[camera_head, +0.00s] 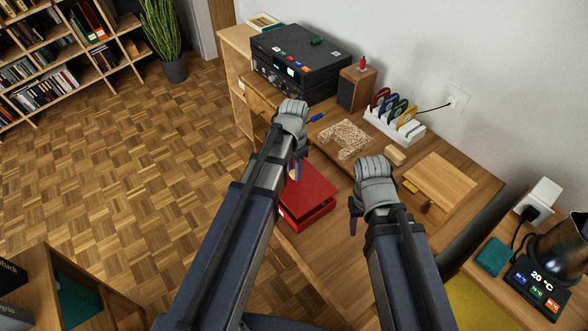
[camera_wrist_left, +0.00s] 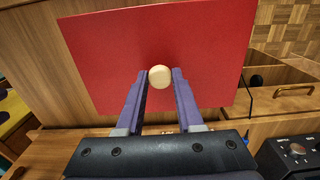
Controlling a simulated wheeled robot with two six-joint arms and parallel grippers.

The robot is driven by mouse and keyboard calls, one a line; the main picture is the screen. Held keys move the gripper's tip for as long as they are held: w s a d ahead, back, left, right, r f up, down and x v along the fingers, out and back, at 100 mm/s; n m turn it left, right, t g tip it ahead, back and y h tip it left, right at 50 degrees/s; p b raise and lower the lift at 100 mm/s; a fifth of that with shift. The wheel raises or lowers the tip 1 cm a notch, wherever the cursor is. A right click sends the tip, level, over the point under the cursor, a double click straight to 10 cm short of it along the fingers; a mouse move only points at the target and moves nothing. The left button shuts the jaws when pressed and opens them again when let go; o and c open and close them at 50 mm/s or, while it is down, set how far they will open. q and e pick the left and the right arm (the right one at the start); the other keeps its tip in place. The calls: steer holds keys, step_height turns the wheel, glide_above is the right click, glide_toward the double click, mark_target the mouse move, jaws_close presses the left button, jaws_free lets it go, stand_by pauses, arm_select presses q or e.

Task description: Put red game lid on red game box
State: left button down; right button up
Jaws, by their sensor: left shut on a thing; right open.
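The red game lid (camera_head: 308,187) is a flat red panel below my left gripper (camera_head: 296,170) in the head view. In the left wrist view, the lid (camera_wrist_left: 210,45) fills the upper middle, and its round cream knob (camera_wrist_left: 160,76) sits between the two fingers. My left gripper is shut on this knob. More red, seemingly the red game box (camera_head: 317,222), shows under the lid's near edge; I cannot tell whether lid and box touch. My right gripper (camera_head: 354,218) is open and empty, to the right of the lid above the desk.
The wooden desk (camera_head: 350,250) holds a pile of small tan pieces (camera_head: 345,138), a white rack with coloured discs (camera_head: 394,125), a small speaker (camera_head: 356,88) and black stereo equipment (camera_head: 300,60). An open drawer (camera_wrist_left: 285,98) shows in the wrist view.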

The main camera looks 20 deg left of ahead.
arm_select(q)
steer(key=shift+f+b, duration=1.45)
steer(key=shift+f, duration=0.4)
arm_select(e)
steer(key=shift+f, duration=1.8)
arm_select(q)
steer(key=shift+f+b, duration=0.35)
steer(key=shift+b, duration=0.05)
arm_select(e)
steer(key=shift+f, duration=0.4)
arm_select(q)
steer(key=shift+c, duration=2.3)
jaws_free()
steer(key=shift+r, duration=0.1)
arm_select(e)
steer(key=shift+r, duration=0.15)
arm_select(q)
step_height(320, 180, up, 8)
steer(key=p, duration=0.8)
arm_select(e)
step_height(320, 180, up, 8)
steer(key=shift+f, duration=0.2)
arm_select(q)
steer(key=shift+f, duration=0.2)
